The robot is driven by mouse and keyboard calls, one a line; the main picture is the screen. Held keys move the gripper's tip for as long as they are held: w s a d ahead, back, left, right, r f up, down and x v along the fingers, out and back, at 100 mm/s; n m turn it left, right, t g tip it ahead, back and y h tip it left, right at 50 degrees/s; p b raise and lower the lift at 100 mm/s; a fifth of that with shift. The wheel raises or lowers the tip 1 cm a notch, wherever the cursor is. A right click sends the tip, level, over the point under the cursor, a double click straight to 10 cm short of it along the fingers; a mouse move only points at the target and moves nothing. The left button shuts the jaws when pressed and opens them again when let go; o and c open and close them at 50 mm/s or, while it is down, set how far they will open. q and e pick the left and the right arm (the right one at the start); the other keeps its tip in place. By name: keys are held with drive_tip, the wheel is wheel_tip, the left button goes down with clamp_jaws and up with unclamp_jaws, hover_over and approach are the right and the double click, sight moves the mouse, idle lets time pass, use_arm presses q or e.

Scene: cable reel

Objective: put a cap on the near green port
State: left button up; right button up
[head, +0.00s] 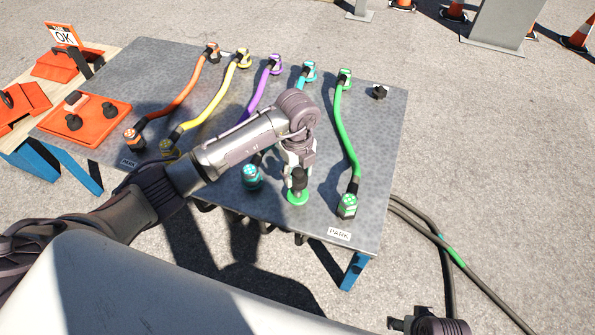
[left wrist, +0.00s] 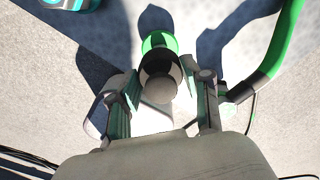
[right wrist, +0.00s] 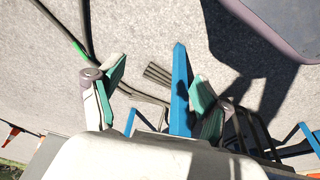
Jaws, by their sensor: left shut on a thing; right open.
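The near green port (head: 298,198) is a green ring near the front edge of the grey table, left of the near green plug (head: 347,206). My left gripper (head: 298,170) is shut on a black cap (head: 299,181) with a round knob. The cap stands over the green ring; I cannot tell whether it is fully seated. In the left wrist view, the cap (left wrist: 160,80) is between the fingers, with the green ring (left wrist: 159,42) just beyond it. My right gripper (right wrist: 159,84) is open and empty over the ground, clear of the table.
The table (head: 385,150) carries orange, yellow, purple, cyan and green (head: 344,130) cables. An orange tray (head: 90,128) at left holds black caps. Another black cap (head: 380,92) is at the far right corner. A PARK label (head: 339,234) lies at the front edge.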

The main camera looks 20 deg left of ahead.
use_arm(q)
wheel_tip(320, 180, down, 3)
drive_tip(key=shift+r+b, duration=0.2)
drive_tip(key=shift+b, duration=0.9)
drive_tip(key=shift+f+b, duration=0.6)
drive_tip(key=shift+f, duration=0.5)
use_arm(e)
drive_tip(key=w+v, duration=0.1)
drive_tip(key=v, duration=0.9)
drive_tip(key=shift+r+t, duration=0.3)
use_arm(q)
drive_tip(key=shift+w, duration=0.1)
use_arm(e)
drive_tip(key=shift+d+r, duration=0.1)
drive_tip(key=shift+r, duration=0.1)
use_arm(q)
drive_tip(key=shift+p, duration=0.35)
drive_tip(key=shift+f, duration=0.3)
use_arm(e)
drive_tip(key=shift+f, duration=0.4)
use_arm(q)
drive_tip(key=o, duration=1.3)
drive_tip(key=shift+o, duration=0.2)
use_arm(e)
drive_tip(key=shift+w+r, duration=0.1)
drive_tip(key=shift+r, duration=0.25)
